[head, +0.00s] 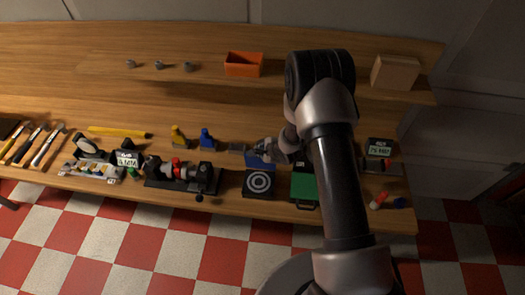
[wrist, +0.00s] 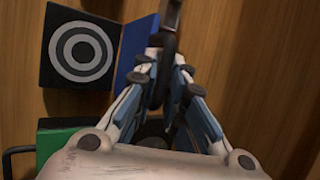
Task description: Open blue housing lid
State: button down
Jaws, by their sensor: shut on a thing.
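A blue panel (head: 262,163), which looks like the housing lid, is on the bench directly behind a black square with pale rings (head: 258,184). In the wrist view the blue panel (wrist: 138,42) shows as a strip between the ringed square (wrist: 80,45) and my fingers. My gripper (head: 264,151) is over the panel's far side. In the wrist view my gripper (wrist: 166,75) is closed on a narrow dark grey piece (wrist: 170,22) beside the blue panel. Whether that piece is joined to the lid is hidden by my fingers.
A green case (head: 304,188) stands right of the ringed square. A clamp-like device (head: 180,174) stands to the left. Yellow (head: 179,138) and blue (head: 207,140) bottle-like items stand behind. An orange bin (head: 243,64) and a wooden block (head: 395,72) are on the rear shelf.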

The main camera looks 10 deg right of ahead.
jog(key=shift+w+d, duration=0.15)
jog(key=shift+w, duration=0.05)
dwell(0.3)
jog(key=c, duration=1.7)
grip_release()
jog(key=shift+s+d, duration=0.1)
jog(key=v, duration=1.2)
